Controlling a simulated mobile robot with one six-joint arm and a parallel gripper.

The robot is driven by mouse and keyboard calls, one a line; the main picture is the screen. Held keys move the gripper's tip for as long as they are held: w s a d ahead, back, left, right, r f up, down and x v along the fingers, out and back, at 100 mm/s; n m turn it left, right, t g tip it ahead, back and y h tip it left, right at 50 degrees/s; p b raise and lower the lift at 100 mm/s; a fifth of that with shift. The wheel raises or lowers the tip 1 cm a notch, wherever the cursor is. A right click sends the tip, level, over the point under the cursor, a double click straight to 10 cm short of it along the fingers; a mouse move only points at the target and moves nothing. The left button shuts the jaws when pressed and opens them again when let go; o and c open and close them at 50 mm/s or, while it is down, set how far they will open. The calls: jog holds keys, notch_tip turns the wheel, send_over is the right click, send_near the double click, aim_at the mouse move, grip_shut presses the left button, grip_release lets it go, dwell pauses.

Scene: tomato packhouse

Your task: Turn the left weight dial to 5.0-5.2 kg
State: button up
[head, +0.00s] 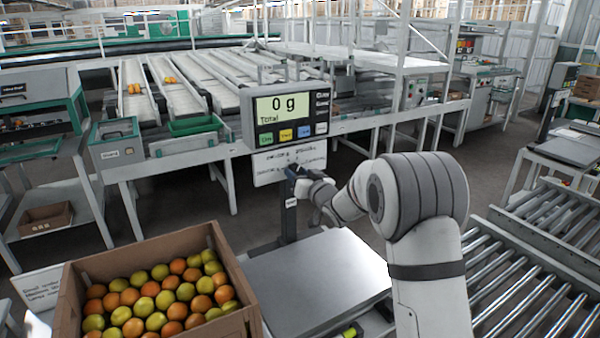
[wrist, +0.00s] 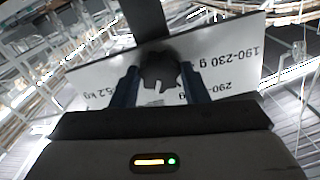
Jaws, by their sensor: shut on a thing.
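The dial is a dark round knob (wrist: 160,68) with a white pointer mark, on a white label plate (wrist: 230,62) in the wrist view. The plate's print appears upside down there; I can read "190-230 g" and part of a range ending in "5.2 kg". The pointer lies toward the bottom of that view; what it points to is hidden by my gripper. My gripper (wrist: 160,85) has its two blue fingers shut on the knob, one on each side. In the head view my gripper (head: 293,172) is at the plate (head: 276,166) under the scale display, and the knob is hidden.
The scale display (head: 285,112) reads 0 g, and the scale's steel platform (head: 315,280) is empty. A cardboard box (head: 225,255) of orange and yellow-green tomatoes stands to the left. A roller conveyor (head: 530,270) is on the right. Sorting lanes (head: 215,75) lie behind.

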jog(key=m, duration=0.1)
jog(key=m+p, duration=0.1)
jog(key=m, duration=0.2)
jog(key=shift+w+d+r+m+p, duration=0.1)
jog(key=shift+r+m+p, duration=0.2)
jog(key=m+p, duration=0.1)
jog(key=m, duration=0.3)
jog(key=shift+m+p, duration=0.3)
jog(key=shift+p, duration=0.05)
jog(key=o, duration=0.7)
jog(key=shift+c, duration=0.2)
jog(key=shift+o, duration=1.4)
jog(key=shift+f, duration=0.2)
jog(key=v, duration=0.7)
jog(key=shift+s+d+b, duration=0.25)
jog(key=shift+s+b, duration=0.05)
jog(key=shift+s, duration=0.05)
